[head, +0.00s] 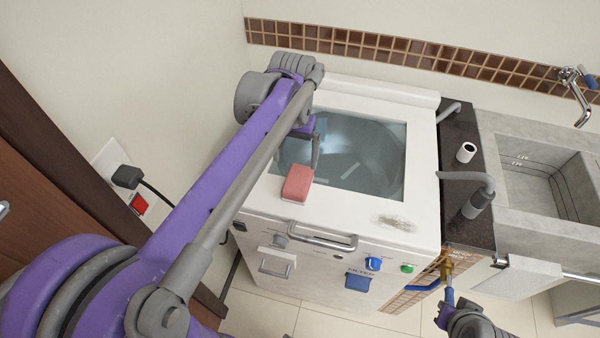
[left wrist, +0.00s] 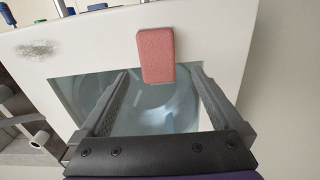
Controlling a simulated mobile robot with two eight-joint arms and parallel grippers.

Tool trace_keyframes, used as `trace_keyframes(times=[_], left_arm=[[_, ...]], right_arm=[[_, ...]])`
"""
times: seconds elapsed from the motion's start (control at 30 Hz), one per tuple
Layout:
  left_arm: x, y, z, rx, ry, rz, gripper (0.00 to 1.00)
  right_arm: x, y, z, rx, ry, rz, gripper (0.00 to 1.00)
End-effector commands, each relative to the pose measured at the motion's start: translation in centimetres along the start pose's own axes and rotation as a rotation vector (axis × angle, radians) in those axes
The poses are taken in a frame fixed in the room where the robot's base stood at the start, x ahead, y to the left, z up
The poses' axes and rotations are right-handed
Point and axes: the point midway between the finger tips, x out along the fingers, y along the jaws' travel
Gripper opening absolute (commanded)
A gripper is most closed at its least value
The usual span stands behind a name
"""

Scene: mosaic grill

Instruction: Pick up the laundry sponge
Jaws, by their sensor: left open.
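The laundry sponge (head: 297,183) is a pinkish-red block. It lies on the white top of the washing machine (head: 405,212), at the front left edge of the glass window. In the left wrist view the sponge (left wrist: 155,55) is ahead of my left gripper (left wrist: 161,72), between the lines of its two open fingers. The fingers are spread and hold nothing. In the head view my left gripper (head: 315,152) is just behind the sponge, over the glass, partly hidden by my arm.
The machine's front has a metal handle (head: 322,240) and blue and green knobs. A dark counter with a grey pipe (head: 468,178) and a stone sink (head: 545,185) stand at right. A wall socket with a black plug (head: 127,177) is at left.

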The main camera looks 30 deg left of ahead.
Motion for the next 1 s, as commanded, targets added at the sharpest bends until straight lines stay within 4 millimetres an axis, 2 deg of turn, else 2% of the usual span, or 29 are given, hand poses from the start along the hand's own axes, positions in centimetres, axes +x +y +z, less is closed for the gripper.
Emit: trace_keyframes(times=[0.3, 0.53, 0.8, 1.0], left_arm=[[4.6, 0.0, -0.1, -0.002, -0.005, 0.0, 1.0], [6.3, 0.1, -0.1, -0.001, -0.004, 0.0, 1.0], [10.2, 0.4, -0.1, -0.001, -0.004, 0.0, 1.0], [10.7, 0.4, -0.1, -0.001, -0.004, 0.0, 1.0]], right_arm=[[0.3, 0.0, 0.5, 0.0, -0.004, 0.0, 0.0], [0.3, 0.0, 0.4, 0.0, -0.004, 0.0, 0.0], [0.3, 0.0, 0.4, 0.0, -0.004, 0.0, 0.0], [0.3, 0.0, 0.4, 0.0, -0.004, 0.0, 0.0]])
